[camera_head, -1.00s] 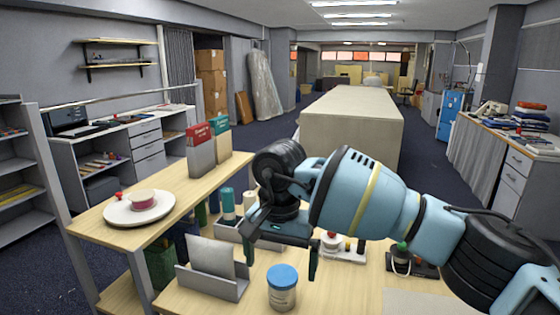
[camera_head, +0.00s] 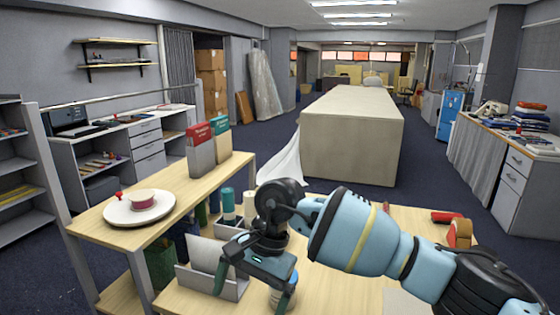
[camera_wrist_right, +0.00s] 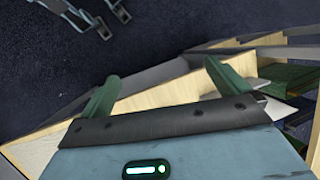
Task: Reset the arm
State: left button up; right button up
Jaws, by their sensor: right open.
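My right arm comes in from the right in the head view. Its blue wrist ends in a dark gripper (camera_head: 252,284) pointing down over the front of the wooden desk (camera_head: 325,298). The two green fingers are spread apart with nothing seen between them. In the right wrist view the fingers of the gripper (camera_wrist_right: 163,86) are also wide apart and empty, with dark floor and pale wooden board edges beyond. My left gripper does not show in the head view.
A grey file holder (camera_head: 196,281) stands close behind and left of the gripper. A raised shelf (camera_head: 185,205) holds a white plate (camera_head: 118,213) and red and teal binders (camera_head: 199,150). A red tape dispenser (camera_head: 446,217) lies at right.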

jog(key=s+a+m+g+y, duration=0.5)
jog(key=s+a+m+y, duration=0.4)
jog(key=y, duration=0.3)
jog(key=w+d+f+n+t+h, duration=0.3)
jog(key=d+f+n+t, duration=0.5)
jog(key=d+n+t, duration=0.5)
jog(key=w+d+f+n+t+h, duration=0.2)
jog(key=d+f+n+t, duration=0.5)
jog(key=n+t, duration=0.75)
jog(key=s+d+f+m+g+h, duration=0.4)
jog(key=s+d+f+m+g, duration=0.1)
jog(key=s+f, duration=0.4)
jog(key=s+d+f+m+g+h, duration=0.4)
jog(key=s+d+f+m, duration=0.3)
jog(key=s+d+f, duration=0.3)
notch_tip(320, 180, down, 2)
jog(key=shift+s+d+f+g+h, duration=0.1)
jog(key=shift+s+d+g+h, duration=0.25)
jog(key=shift+g, duration=0.3)
jog(key=shift+w+a, duration=0.1)
jog(key=shift+w, duration=0.05)
jog(key=shift+c, duration=1)
